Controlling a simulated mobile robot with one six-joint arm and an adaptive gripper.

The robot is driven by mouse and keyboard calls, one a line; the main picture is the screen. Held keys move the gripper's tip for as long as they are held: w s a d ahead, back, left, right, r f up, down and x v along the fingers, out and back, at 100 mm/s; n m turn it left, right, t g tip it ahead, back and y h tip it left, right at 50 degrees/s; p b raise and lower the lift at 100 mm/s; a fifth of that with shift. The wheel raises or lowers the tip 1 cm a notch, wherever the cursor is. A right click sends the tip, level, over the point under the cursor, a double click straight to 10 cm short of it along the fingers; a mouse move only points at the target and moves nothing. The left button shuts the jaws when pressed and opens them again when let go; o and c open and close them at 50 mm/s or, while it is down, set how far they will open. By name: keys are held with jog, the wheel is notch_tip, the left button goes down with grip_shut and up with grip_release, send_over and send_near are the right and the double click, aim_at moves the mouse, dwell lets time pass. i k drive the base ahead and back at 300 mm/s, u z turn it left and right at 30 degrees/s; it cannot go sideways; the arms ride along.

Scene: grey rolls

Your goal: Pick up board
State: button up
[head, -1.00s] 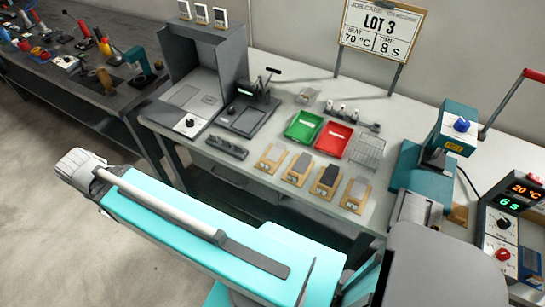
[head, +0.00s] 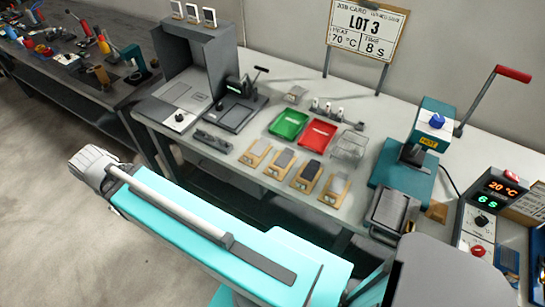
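Several small wooden boards lie in a row along the front of the bench, each with a grey or dark pad on it. From left to right they are the first board (head: 249,161), the second board (head: 275,171), the third board (head: 301,185) with the darkest pad, and the fourth board (head: 329,198). I cannot tell which one the task means. Their labels are too small to read. My teal arm crosses the foreground in front of the bench, apart from the boards in the picture.
A green tray (head: 289,125), a red tray (head: 318,133) and a wire rack (head: 350,145) sit behind the boards. A teal press (head: 404,180) with a red-handled lever stands right, beside a control box (head: 484,217) reading 20 °C and 6 S. A job card (head: 365,30) stands behind.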

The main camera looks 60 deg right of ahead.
aim_at(258, 149)
jog(key=k, duration=2.1)
jog(key=z, duration=0.5)
jog(key=i, duration=1)
jog(key=u, duration=0.05)
